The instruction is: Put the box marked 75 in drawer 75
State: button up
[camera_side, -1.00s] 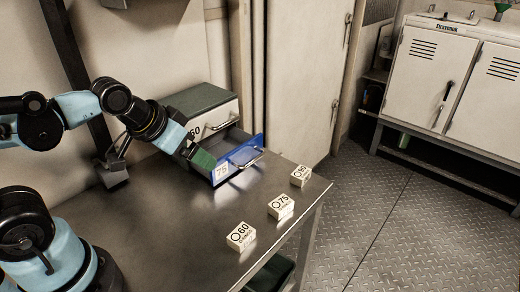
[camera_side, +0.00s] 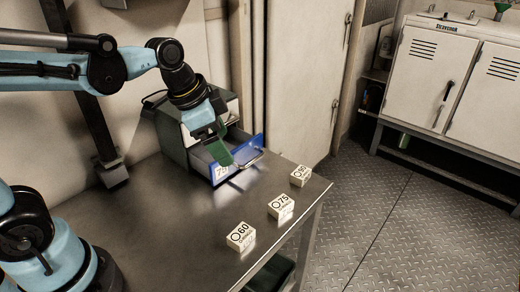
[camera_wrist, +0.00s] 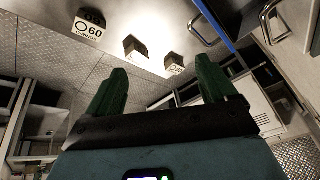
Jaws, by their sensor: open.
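The box marked 75 (camera_side: 281,207) is white and sits on the metal table, in the middle of a row of three boxes. In the wrist view the middle box (camera_wrist: 135,48) is dark and its label is not readable. Drawer 75 (camera_side: 250,152) has a blue front with a handle and is pulled out of the cabinet. Its blue edge also shows in the wrist view (camera_wrist: 216,27).
The box marked 60 (camera_side: 241,236) is nearer the camera, and a third box (camera_side: 300,175) with an unclear number is near the right table edge. The cabinet (camera_side: 172,135) stands against the wall. The table (camera_side: 165,225) is clear left of the boxes.

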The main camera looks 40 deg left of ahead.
jog(key=w+d+f+m+g+h, duration=0.2)
jog(key=w+d+f+m+g, duration=0.15)
jog(key=w+d+m, duration=0.5)
jog(key=m+g, duration=0.1)
jog(key=m, duration=0.2)
send_over(281, 203)
jog(key=a, duration=0.2)
jog(key=f, duration=0.6)
jog(key=shift+w+a+f, duration=0.1)
jog(key=shift+w+f, duration=0.1)
jog(key=shift+w, duration=0.2)
jog(key=shift+s+x, duration=0.15)
jog(key=shift+x, duration=1.2)
jog(key=shift+s+x, duration=0.15)
jog(key=shift+x, duration=1.2)
jog(key=shift+r, duration=0.1)
jog(key=c, duration=1.2)
